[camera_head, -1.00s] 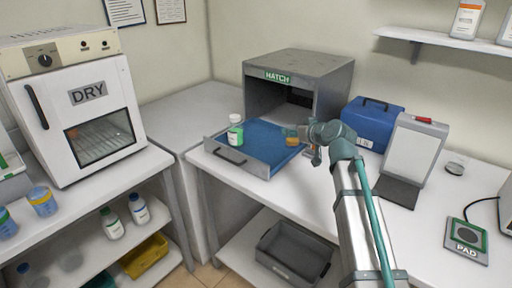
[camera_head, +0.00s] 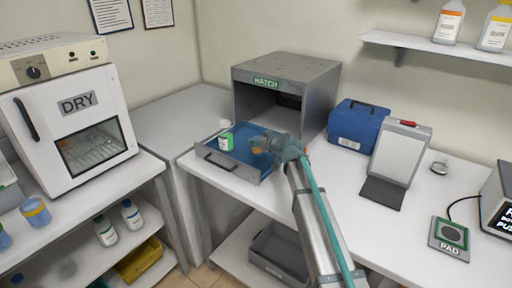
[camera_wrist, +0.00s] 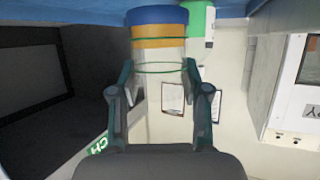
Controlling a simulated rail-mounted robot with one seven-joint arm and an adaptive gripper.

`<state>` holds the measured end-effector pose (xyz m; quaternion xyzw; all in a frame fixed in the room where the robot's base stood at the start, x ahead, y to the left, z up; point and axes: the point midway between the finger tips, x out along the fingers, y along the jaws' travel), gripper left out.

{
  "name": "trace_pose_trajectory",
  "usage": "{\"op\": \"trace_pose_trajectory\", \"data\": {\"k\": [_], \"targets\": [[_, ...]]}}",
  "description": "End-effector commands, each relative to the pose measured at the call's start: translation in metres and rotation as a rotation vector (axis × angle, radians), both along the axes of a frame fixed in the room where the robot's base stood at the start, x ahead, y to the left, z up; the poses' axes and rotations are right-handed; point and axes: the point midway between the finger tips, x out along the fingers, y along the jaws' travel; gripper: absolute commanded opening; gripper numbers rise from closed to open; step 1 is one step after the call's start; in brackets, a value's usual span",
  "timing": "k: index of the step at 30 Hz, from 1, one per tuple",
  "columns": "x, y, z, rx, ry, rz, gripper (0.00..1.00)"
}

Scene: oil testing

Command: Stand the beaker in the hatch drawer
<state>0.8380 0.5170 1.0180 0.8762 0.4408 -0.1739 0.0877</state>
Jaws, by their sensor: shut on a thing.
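My gripper (camera_head: 270,144) is over the right part of the blue-lined hatch drawer (camera_head: 238,160), which is pulled out of the grey hatch (camera_head: 285,85). It is shut on the beaker, a clear vessel with an orange band and blue at one end. In the wrist view, the beaker (camera_wrist: 158,32) stands between the two fingers (camera_wrist: 160,100), with its blue end near the blue drawer floor. I cannot tell whether it touches the floor. In the head view, only an orange part of the beaker (camera_head: 256,148) shows beside my gripper.
A blue case (camera_head: 357,125) and a clipboard-like stand (camera_head: 400,155) are right of the hatch. The dryer (camera_head: 70,115) is far left.

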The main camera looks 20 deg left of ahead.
Motion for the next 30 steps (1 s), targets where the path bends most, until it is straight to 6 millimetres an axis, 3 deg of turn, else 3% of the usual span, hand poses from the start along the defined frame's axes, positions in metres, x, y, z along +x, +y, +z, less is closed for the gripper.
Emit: {"op": "trace_pose_trajectory", "data": {"k": [6,14,27,28,30], "targets": [[0.007,0.009,-0.012,-0.001,0.002,0.001,0.10],[0.005,0.007,-0.040,0.000,0.002,-0.002,0.10],[0.005,0.007,-0.046,0.000,0.000,-0.001,0.10],[0.005,0.007,-0.045,0.000,0.001,-0.001,0.50],[0.005,0.007,-0.044,0.000,0.001,0.000,0.61]]}}
